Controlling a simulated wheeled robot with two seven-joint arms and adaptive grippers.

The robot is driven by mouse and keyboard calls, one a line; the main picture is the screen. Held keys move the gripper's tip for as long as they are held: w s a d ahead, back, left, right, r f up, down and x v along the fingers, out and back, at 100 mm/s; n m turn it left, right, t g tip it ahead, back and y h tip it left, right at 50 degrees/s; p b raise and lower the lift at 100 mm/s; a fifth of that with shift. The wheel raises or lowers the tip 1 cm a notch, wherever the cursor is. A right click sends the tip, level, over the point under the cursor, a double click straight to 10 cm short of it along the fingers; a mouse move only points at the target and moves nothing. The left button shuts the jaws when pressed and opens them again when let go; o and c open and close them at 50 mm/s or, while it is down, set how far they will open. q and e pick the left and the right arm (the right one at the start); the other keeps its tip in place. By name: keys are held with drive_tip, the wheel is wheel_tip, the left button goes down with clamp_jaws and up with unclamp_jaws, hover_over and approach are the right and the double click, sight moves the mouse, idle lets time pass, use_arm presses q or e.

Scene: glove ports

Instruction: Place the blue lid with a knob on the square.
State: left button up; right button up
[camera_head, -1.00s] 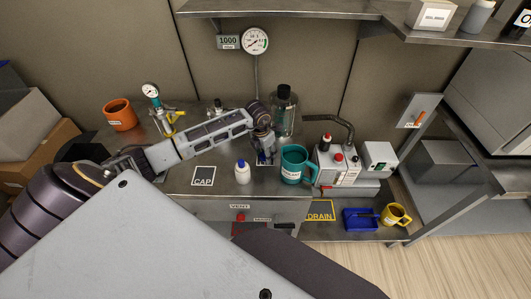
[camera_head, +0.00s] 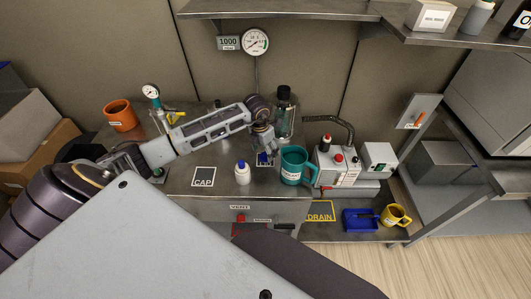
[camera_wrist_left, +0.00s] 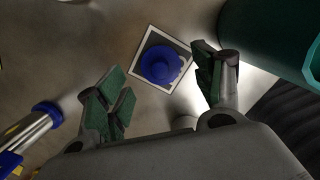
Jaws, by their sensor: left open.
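The blue lid with a knob (camera_wrist_left: 160,65) lies on a white-bordered square (camera_wrist_left: 181,50) in the left wrist view; the border shows around much of it. In the head view the lid (camera_head: 264,158) is partly hidden beneath my left gripper (camera_head: 264,148), between the white bottle and the teal mug. In the left wrist view my left gripper (camera_wrist_left: 160,93) is open and empty, its green-padded fingers wide apart, with the lid beyond them and apart from them. Another square, marked CAP (camera_head: 203,177), lies bare on the bench. My right gripper is not in view.
A white bottle with a blue cap (camera_head: 242,173) stands left of the lid. The teal mug (camera_head: 294,165) stands close on its right, and a clear bottle with a black top (camera_head: 284,113) behind. An orange mug (camera_head: 120,115) stands at the back left.

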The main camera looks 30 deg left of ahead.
sight(262, 159)
use_arm(q)
wheel_tip(262, 159, up, 9)
drive_tip(key=s, duration=0.1)
drive_tip(key=shift+s+a, duration=0.15)
drive_tip(key=shift+a, duration=0.05)
idle(1.0)
